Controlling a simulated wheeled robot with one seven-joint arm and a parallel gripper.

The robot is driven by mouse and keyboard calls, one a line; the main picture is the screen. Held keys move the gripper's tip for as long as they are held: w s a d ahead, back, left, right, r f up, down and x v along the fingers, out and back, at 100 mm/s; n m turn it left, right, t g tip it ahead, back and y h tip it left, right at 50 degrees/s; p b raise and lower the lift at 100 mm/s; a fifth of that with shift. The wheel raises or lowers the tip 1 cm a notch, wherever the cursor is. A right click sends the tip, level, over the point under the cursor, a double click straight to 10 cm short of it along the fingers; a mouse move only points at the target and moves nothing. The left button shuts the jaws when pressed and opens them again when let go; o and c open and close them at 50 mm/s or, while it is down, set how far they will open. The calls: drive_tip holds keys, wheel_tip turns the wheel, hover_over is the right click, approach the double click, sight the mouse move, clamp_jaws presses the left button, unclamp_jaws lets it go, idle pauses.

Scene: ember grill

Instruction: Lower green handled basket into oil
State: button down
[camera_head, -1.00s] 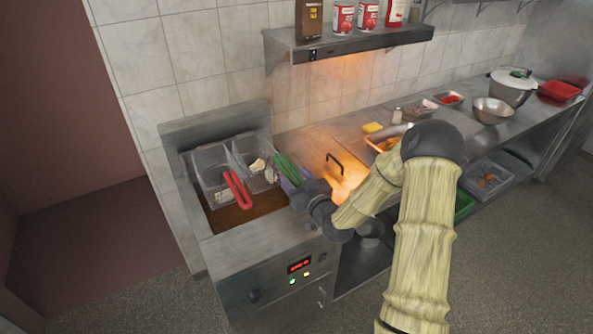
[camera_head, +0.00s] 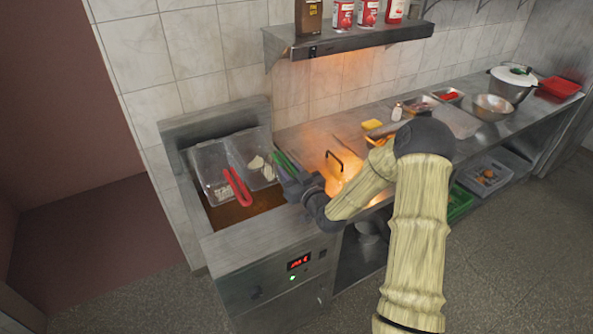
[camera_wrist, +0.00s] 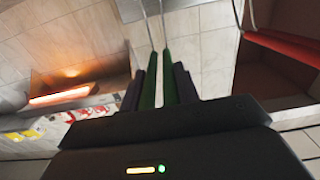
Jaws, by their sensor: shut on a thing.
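The green-handled basket (camera_head: 253,164) is in the right part of the fryer (camera_head: 240,214), with pale food pieces inside. Its green handle (camera_head: 285,163) points toward my gripper (camera_head: 292,182), which is shut on it at the fryer's right side. In the wrist view the green handle (camera_wrist: 168,80) sits between the two dark fingers of my gripper (camera_wrist: 158,85). A red-handled basket (camera_head: 207,168) is beside it on the left, and its red handle (camera_head: 237,187) leans toward the front. Brown oil (camera_head: 228,216) shows in front of the baskets. How deep the baskets sit is hard to tell.
A glowing grill with a black handle (camera_head: 334,160) lies right of the fryer, close to my arm. A shelf (camera_head: 350,42) with cans and bottles hangs above. Trays, a steel bowl (camera_head: 493,107) and a lidded pot (camera_head: 511,88) stand farther right.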

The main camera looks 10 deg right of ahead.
drive_tip(key=shift+w+d+r+p, duration=0.15)
drive_tip(key=shift+d+r+p, duration=0.3)
drive_tip(key=shift+r, duration=0.65)
drive_tip(key=r, duration=0.1)
drive_tip(key=r+p, duration=0.1)
drive_tip(key=shift+s+a+r, duration=0.2)
drive_tip(key=shift+s+r, duration=0.1)
drive_tip(key=shift+s, duration=0.1)
